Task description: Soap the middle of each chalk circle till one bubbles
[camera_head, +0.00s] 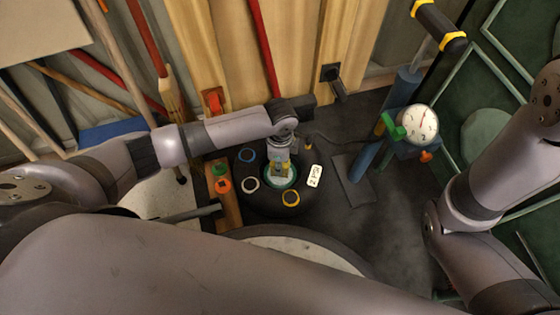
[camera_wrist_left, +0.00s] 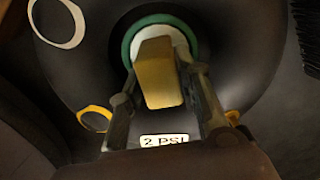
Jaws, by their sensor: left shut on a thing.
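A dark rounded rubber surface (camera_head: 265,208) bears several coloured chalk circles. A blue circle (camera_head: 247,155) and a white circle (camera_head: 250,184) are on its left. A yellow circle (camera_head: 291,198) is at its front. A teal-green circle (camera_wrist_left: 128,42) surrounds the spot under my left gripper (camera_head: 280,170). The left gripper is shut on a tan block (camera_wrist_left: 160,75), held over the middle of this circle. Whitish material shows around the block inside the ring; I cannot tell whether it is foam. The block hides the contact. My right gripper is out of view.
A white "2 PSI" label (camera_head: 315,175) is on the rubber's right side. A blue pump (camera_head: 362,160) and a round dial gauge (camera_head: 417,124) stand to the right. A wooden post with green and orange knobs (camera_head: 223,185) stands close at the left. Long-handled tools lean behind.

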